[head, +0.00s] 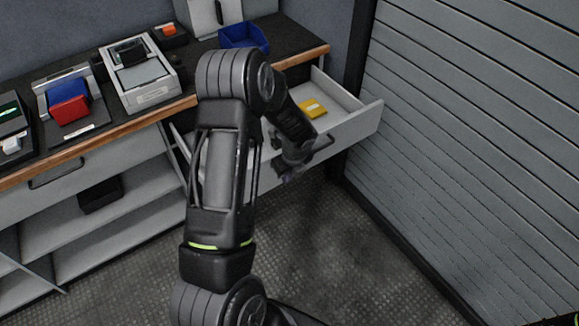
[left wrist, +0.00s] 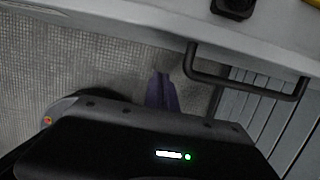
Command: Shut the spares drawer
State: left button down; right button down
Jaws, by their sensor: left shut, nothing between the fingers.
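The spares drawer (head: 357,125) is pulled out from the right end of the bench, with a yellow item (head: 312,108) lying inside. Its grey front also crosses the top of the left wrist view (left wrist: 110,18), where the dark bar handle (left wrist: 245,86) shows. My left gripper (head: 288,172) is in front of the drawer front, near the handle. In the left wrist view its fingers (left wrist: 162,92) are together and empty, left of the handle; I cannot tell whether they touch the drawer. My arm hides part of the drawer. My right gripper is not in view.
A grey slatted wall (head: 470,150) stands close to the drawer's right. The floor (head: 335,250) before the drawer looks clear.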

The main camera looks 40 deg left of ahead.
pick_arm(q)
jog(key=a, duration=0.2)
jog(key=w+a+p, duration=0.1)
jog(key=a, duration=0.1)
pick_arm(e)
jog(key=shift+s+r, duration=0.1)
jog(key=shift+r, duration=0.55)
pick_arm(q)
jog(key=shift+w, duration=0.1)
